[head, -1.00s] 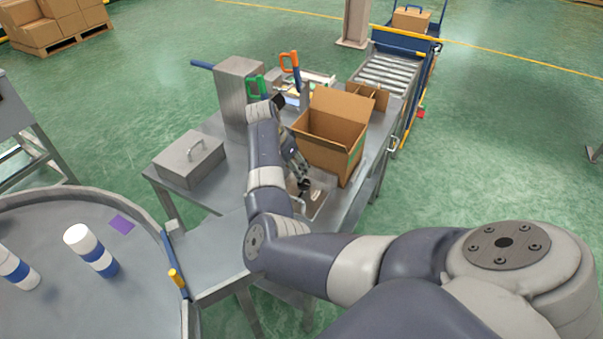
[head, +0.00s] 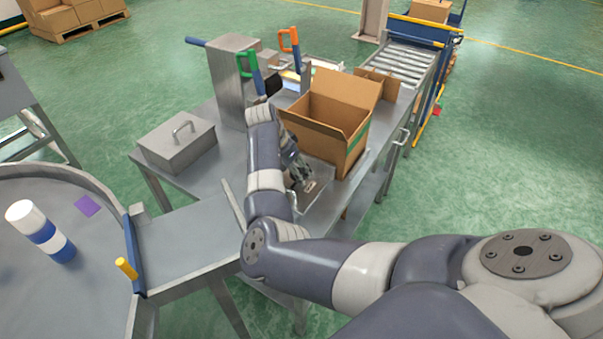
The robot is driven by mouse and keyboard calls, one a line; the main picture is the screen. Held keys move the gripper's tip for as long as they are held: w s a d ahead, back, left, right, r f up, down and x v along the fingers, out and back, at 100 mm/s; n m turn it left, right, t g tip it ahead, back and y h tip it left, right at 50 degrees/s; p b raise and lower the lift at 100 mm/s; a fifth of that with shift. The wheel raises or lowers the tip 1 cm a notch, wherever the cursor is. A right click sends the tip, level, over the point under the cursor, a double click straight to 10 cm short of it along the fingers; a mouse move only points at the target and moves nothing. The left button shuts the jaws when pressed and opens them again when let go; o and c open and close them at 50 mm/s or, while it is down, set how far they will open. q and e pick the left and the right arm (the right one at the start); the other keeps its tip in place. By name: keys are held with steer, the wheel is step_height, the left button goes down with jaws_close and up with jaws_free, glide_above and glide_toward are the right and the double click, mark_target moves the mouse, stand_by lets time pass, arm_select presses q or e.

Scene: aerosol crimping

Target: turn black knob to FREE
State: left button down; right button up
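I cannot make out a black knob or a FREE marking for certain. My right arm comes in from the lower right, bends over the steel bench (head: 215,160) and reaches its far part. My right gripper (head: 301,178) points down beside the open cardboard box, low over a grey plate (head: 318,200) on the bench. It is small and partly hidden by my own forearm, so its opening and any grip cannot be told. A small dark part (head: 272,86) shows beyond the wrist, near the green handle; I cannot tell what it is. My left gripper is not in view.
The open cardboard box (head: 325,125) stands close right of my gripper. A steel post (head: 236,80), green handle (head: 246,64) and orange handle (head: 289,40) rise behind. A lidded steel box (head: 178,145) is left. A round table (head: 80,285) holds a blue-white can (head: 42,232).

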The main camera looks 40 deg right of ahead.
steer(key=shift+d+f, duration=0.25)
steer(key=shift+f, duration=0.15)
steer(key=shift+a+r, duration=0.1)
steer(key=shift+a, duration=0.05)
steer(key=shift+c, duration=0.6)
steer(key=c, duration=0.9)
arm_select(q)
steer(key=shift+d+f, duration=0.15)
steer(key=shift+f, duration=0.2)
arm_select(e)
steer(key=shift+c, duration=0.2)
